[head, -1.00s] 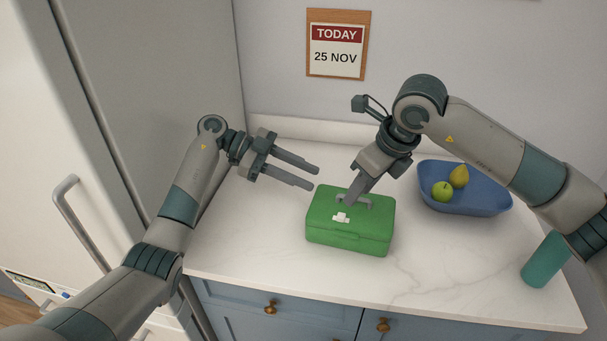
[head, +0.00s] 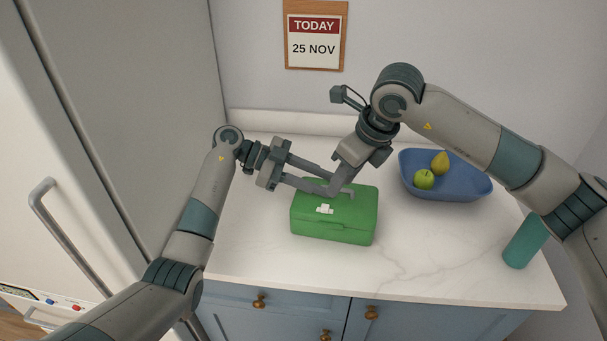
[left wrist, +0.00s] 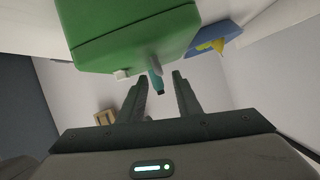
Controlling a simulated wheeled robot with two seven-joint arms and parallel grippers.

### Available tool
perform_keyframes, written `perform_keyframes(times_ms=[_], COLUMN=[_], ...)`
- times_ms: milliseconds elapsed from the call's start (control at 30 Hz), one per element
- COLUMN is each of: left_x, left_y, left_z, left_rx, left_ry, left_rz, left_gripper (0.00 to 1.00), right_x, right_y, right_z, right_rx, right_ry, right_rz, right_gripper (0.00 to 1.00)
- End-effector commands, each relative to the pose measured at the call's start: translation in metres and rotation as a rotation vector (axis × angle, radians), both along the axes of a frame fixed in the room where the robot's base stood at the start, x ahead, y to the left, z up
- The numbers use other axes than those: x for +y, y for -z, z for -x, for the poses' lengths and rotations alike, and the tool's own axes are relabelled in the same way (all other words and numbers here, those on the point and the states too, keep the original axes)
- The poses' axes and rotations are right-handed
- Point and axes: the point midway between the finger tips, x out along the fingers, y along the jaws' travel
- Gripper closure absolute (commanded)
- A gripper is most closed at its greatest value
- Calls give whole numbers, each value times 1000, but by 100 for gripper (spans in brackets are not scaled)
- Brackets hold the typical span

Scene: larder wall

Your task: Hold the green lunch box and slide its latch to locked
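The green lunch box (head: 335,226) stands closed on the worktop, with a white latch (head: 325,209) on its lid. A grey handle (head: 349,192) shows on the lid, partly hidden by the grippers. My right gripper (head: 339,188) reaches down to the handle and appears shut on it. My left gripper (head: 327,181) is open and empty, its fingers at the left of the handle and overlapping the right fingers in the picture. In the left wrist view the box (left wrist: 130,30) and latch (left wrist: 122,74) are just beyond the open fingers (left wrist: 161,80).
A blue bowl (head: 455,188) with a green apple (head: 424,179) and a pear (head: 439,162) stands right of the box. A teal cup (head: 525,242) is near the right edge. The fridge (head: 120,110) is at the left. The front worktop is clear.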

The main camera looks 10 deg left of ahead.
Motion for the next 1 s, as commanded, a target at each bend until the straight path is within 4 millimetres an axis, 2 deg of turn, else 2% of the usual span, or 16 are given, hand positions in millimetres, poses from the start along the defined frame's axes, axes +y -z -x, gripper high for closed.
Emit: perform_keyframes(times_ms=[200, 633, 667, 733, 800, 867, 900, 1000], left_x=[-22, -29, -29, -29, -28, -28, -28, -28], left_y=[9, 12, 12, 12, 12, 12, 12, 12], left_z=[0, 0, 0, 0, 0, 0, 0, 0], left_rx=[1, 0, 0, 0, 0, 0, 0, 0], left_ry=[0, -1, -1, 0, 0, 0, -1, 0], left_rz=[2, 0, 0, 0, 0, 0, 0, 0], left_gripper=[69, 69, 71, 88, 100, 100, 100, 100], right_x=[0, 0, 0, 0, 0, 0, 0, 0], right_y=[0, 0, 0, 0, 0, 0, 0, 0], right_z=[0, 0, 0, 0, 0, 0, 0, 0], right_rx=[0, 0, 0, 0, 0, 0, 0, 1], right_ry=[0, 0, 0, 0, 0, 0, 0, 4], right_rz=[0, 0, 0, 0, 0, 0, 0, -1], right_gripper=[69, 69, 69, 69, 69, 69, 71, 95])
